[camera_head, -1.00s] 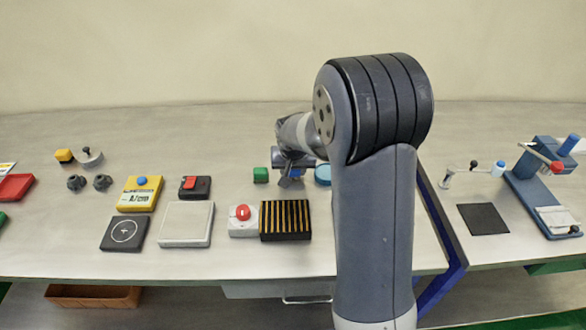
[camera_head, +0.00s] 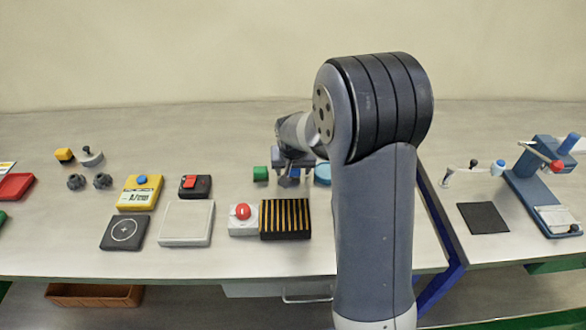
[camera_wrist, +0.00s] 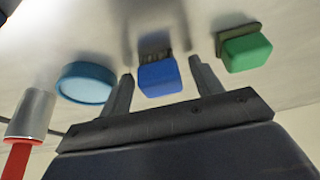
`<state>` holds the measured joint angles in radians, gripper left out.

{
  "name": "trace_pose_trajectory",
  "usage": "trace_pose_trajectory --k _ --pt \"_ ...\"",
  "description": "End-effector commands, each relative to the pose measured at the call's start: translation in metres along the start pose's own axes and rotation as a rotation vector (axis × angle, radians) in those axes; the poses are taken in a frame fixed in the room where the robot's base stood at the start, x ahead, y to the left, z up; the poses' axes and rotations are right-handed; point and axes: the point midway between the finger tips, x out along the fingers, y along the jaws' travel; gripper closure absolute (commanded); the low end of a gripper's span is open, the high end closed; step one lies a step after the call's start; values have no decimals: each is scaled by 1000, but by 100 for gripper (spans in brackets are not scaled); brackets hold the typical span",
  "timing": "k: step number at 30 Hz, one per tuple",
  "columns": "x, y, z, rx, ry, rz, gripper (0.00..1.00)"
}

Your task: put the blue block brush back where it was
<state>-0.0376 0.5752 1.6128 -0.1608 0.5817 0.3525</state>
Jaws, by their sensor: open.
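The blue block brush (camera_wrist: 158,78) stands on the grey tabletop in the wrist view, its dark bristles toward the surface. My gripper (camera_wrist: 161,68) is open around it, with one finger on each side and a visible gap on both. In the head view my gripper (camera_head: 293,180) is low over the table beside the green block (camera_head: 260,173), and the brush is mostly hidden by it.
A light-blue round disc (camera_wrist: 87,82) lies close left of my gripper, with a red-handled metal cylinder (camera_wrist: 30,115) beyond it. In the head view a black-and-yellow striped block (camera_head: 285,219) and a red button box (camera_head: 243,217) stand in front.

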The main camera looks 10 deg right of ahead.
Motion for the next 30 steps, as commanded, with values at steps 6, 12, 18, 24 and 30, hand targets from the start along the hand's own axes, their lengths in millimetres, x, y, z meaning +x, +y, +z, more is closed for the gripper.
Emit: trace_pose_trajectory --k 6,12,18,24,30 --pt "-32 0 -1 0 4 -1 39" --pt "-73 0 -1 0 5 -2 39" --pt "-105 0 -1 0 4 -1 39" --pt "-120 0 0 0 1 0 39" --pt "-121 0 0 0 0 0 39"
